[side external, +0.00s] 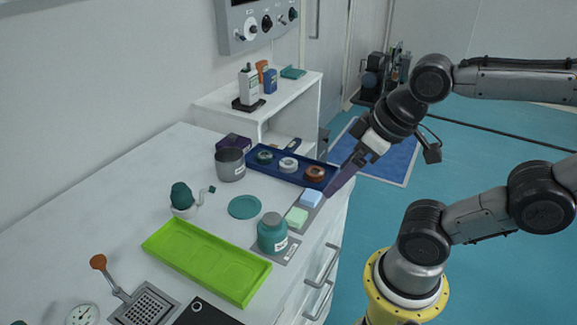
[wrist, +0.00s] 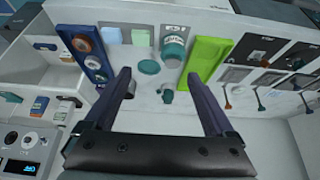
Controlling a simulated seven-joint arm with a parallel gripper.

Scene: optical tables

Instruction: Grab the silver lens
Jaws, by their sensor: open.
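The silver lens (side external: 289,164) is a pale round piece in the middle of a long blue tray (side external: 262,172), between a green-rimmed lens (side external: 264,157) and a copper-coloured lens (side external: 315,173). In the wrist view the silver lens (wrist: 92,62) is small, in the blue tray (wrist: 64,32) at upper left. My gripper (side external: 331,190) is tilted down near the tray's right end, by the counter edge. In the wrist view my gripper (wrist: 158,78) is open with nothing between its fingers; the tray lies left of the left finger.
A teal jar (side external: 272,236), a teal disc (side external: 244,207), a green tray (side external: 205,262) and blue and green blocks (side external: 297,216) stand on the white counter. A grey cup (side external: 230,165) stands left of the blue tray. A white shelf (side external: 212,107) with bottles is behind.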

